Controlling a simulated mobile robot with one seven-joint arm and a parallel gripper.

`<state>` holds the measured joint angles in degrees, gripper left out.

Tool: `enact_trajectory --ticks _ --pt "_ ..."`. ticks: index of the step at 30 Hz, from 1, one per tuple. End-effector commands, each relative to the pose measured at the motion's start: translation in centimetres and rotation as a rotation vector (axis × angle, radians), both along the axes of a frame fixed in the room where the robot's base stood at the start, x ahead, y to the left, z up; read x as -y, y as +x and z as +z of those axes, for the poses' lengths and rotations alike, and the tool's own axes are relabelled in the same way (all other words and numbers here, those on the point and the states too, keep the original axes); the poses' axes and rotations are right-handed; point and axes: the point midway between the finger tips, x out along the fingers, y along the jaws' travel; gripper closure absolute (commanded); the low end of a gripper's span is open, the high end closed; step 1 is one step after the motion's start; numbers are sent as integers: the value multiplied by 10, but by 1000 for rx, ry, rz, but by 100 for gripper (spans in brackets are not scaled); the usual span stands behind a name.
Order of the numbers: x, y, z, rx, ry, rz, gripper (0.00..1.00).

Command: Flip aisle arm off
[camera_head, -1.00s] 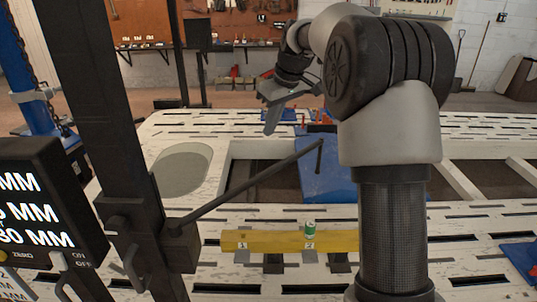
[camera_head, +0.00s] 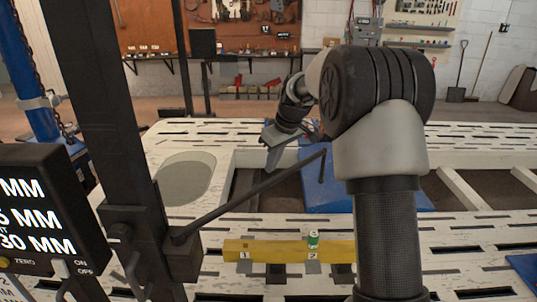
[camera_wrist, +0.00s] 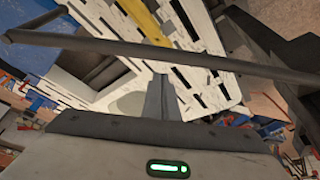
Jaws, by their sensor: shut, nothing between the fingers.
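A black measuring display box (camera_head: 35,165) stands at the left edge of the head view, with large MM readouts. A small pale switch lever (camera_head: 62,269) sits low on its face beside ON and OFF labels. Whether it is set to on or off I cannot tell. A dark post (camera_head: 105,120) carries a long thin black bar (camera_head: 262,190) reaching right over the bench. The bar also crosses the wrist view (camera_wrist: 150,50). My gripper (camera_head: 272,157) is shut and empty, pointing down behind the bar, well away from the display box. Its fingers show in the wrist view (camera_wrist: 160,97).
The slotted white frame bench (camera_head: 190,150) fills the middle. A yellow beam (camera_head: 285,251) with labels 1 and 2 lies near, with a small green canister (camera_head: 313,240) on it. A blue panel (camera_head: 312,188) lies under the bar's tip. A blue column (camera_head: 30,75) stands at far left.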

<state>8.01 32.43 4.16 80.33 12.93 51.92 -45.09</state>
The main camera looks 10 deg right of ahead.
Motion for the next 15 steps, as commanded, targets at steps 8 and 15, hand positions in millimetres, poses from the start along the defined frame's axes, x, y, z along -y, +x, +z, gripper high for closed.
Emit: enact_trajectory --ticks 8,15 --pt "8 -13 -3 -2 1 1 100" --pt "8 -13 -3 -2 1 2 100"
